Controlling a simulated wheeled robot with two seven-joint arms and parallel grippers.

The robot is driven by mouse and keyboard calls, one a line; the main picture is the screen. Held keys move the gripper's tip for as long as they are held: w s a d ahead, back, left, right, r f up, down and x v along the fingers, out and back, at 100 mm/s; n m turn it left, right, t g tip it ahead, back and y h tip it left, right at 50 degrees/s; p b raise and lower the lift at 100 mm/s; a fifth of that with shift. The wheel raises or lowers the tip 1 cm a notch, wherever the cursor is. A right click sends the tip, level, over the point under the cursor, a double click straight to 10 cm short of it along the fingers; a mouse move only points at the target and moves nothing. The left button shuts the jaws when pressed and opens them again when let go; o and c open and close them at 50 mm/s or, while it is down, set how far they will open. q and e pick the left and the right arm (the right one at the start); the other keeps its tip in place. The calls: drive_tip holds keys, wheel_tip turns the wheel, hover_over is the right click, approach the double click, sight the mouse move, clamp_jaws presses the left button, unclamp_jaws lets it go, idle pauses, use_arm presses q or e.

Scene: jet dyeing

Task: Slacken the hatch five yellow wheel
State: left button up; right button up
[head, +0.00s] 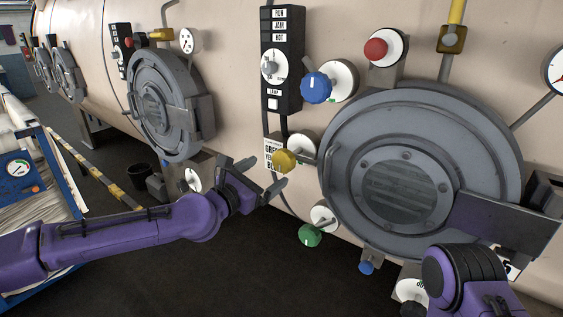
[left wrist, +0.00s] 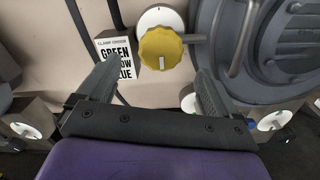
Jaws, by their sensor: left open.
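The yellow wheel (head: 285,160) is a small round knob on a white disc, left of the large grey hatch (head: 405,185). It also shows in the left wrist view, the yellow wheel (left wrist: 160,47) near top centre with a pointer bar to its right. My left gripper (head: 270,170) is open and empty, its fingers pointing at the wheel. In the left wrist view the wheel lies between and beyond the fingertips (left wrist: 159,68); I see no contact.
A blue knob (head: 316,88) and red knob (head: 376,49) sit above, a green knob (head: 310,235) below. A placard (left wrist: 119,58) reading GREEN, a partly covered word, BLUE is left of the wheel. A second hatch (head: 165,105) stands farther left.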

sight(279, 164)
use_arm(q)
drive_tip(key=p+x, duration=0.2)
drive_tip(key=x, duration=0.5)
drive_tip(key=shift+d, duration=0.1)
drive_tip(key=shift+w+d+f, duration=0.15)
drive_tip(key=shift+w+d, duration=0.05)
drive_tip(key=shift+w, duration=0.1)
drive_tip(key=c, duration=1)
drive_tip(key=shift+o, duration=0.2)
